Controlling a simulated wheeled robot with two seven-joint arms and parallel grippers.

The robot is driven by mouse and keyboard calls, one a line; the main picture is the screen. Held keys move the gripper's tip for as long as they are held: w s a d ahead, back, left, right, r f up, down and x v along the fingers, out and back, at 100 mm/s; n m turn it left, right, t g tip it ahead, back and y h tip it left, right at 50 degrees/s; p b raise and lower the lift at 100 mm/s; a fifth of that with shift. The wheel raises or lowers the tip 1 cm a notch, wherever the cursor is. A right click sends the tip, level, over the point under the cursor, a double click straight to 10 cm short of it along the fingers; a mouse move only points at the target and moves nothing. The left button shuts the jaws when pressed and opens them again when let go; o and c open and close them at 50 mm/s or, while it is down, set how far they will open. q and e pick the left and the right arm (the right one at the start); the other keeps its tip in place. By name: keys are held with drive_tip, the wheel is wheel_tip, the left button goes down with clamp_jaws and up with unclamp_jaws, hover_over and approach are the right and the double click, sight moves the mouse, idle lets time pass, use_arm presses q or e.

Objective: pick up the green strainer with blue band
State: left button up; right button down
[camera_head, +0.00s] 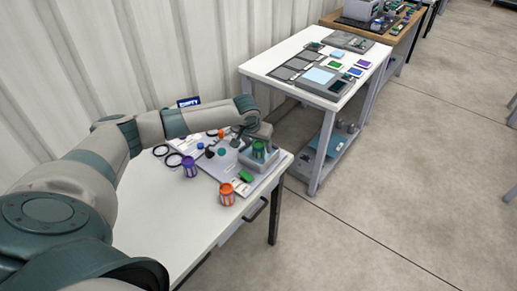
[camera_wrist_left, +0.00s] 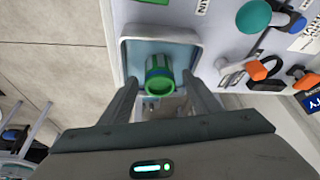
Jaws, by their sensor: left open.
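The green strainer (camera_head: 259,149) sits in a grey tray (camera_head: 262,166) near the right end of the near white table. In the left wrist view the strainer (camera_wrist_left: 159,77) shows a green rim and body with a darker bluish band, inside the shallow tray (camera_wrist_left: 196,40). My left gripper (camera_wrist_left: 160,84) is open, its two fingers on either side of the strainer in the picture, with gaps on both sides. I cannot tell whether the fingertips are down at its height. In the head view my left gripper (camera_head: 243,134) is small, just behind the strainer. My right gripper is not in view.
A purple container (camera_head: 189,167) and an orange container (camera_head: 227,194) stand left of the tray on the table. A green block (camera_head: 245,176) lies close to it. A teal knob (camera_wrist_left: 253,16) and orange-capped parts (camera_wrist_left: 257,70) lie right of the tray in the wrist view.

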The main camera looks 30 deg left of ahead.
use_arm(q)
drive_tip(key=shift+w+f, duration=0.25)
drive_tip(key=shift+f, duration=0.4)
drive_tip(key=shift+c, duration=0.6)
drive_tip(key=c, duration=1)
drive_tip(key=shift+c, duration=0.2)
drive_tip(key=shift+r, duration=0.1)
